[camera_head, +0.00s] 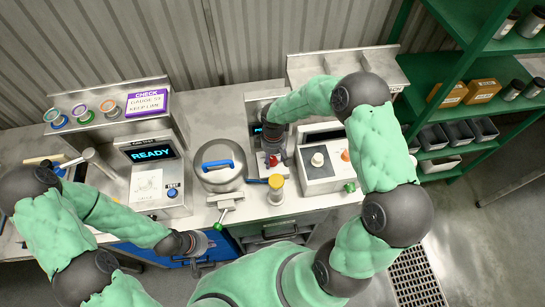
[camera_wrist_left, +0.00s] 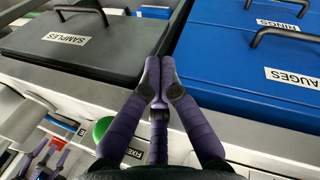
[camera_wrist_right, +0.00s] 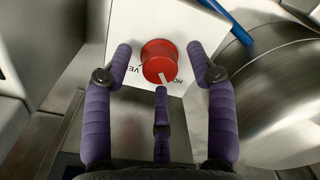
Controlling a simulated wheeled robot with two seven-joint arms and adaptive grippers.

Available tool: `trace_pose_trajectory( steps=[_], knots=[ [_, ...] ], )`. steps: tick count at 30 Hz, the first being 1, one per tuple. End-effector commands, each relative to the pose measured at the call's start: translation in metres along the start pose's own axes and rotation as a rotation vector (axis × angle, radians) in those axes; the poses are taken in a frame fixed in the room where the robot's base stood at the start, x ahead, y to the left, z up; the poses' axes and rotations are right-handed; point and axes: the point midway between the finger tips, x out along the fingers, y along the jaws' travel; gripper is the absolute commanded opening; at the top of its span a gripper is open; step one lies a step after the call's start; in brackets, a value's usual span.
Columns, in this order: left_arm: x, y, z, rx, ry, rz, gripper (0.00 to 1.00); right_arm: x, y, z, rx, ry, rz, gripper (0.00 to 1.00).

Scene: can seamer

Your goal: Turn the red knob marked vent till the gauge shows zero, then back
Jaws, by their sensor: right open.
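In the head view the knob (camera_head: 273,160) is a small red spot beside my right gripper (camera_head: 270,146). My left gripper (camera_wrist_left: 159,68) has its fingertips together, empty, in front of the drawers. I cannot make out a gauge reading.
A lidded pot (camera_head: 219,175) with a blue handle stands left of the knob. A yellow-topped post (camera_head: 276,184) stands just in front. A READY display (camera_head: 152,153) is at left, a white box (camera_head: 318,165) with knobs at right. Green shelves (camera_head: 450,100) stand far right.

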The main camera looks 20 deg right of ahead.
Motion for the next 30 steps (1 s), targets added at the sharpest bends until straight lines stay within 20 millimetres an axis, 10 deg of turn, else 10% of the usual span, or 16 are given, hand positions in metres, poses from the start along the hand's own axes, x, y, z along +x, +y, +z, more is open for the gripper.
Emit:
trace_pose_trajectory(
  steps=[10,16,30],
  knots=[
    [0.0001,0.0000,0.0000,0.000,0.000,0.000,0.00,0.0034,0.0003,-0.0001,0.000,0.000,0.001,0.57],
    [0.0001,0.0000,0.0000,0.000,0.000,0.000,0.00,0.0033,0.0002,-0.0001,0.000,0.000,0.000,0.01],
    [0.0081,-0.0029,-0.0003,0.000,0.000,0.000,0.00,0.0052,0.0002,0.0001,0.077,0.003,0.001,0.01]
  ],
)
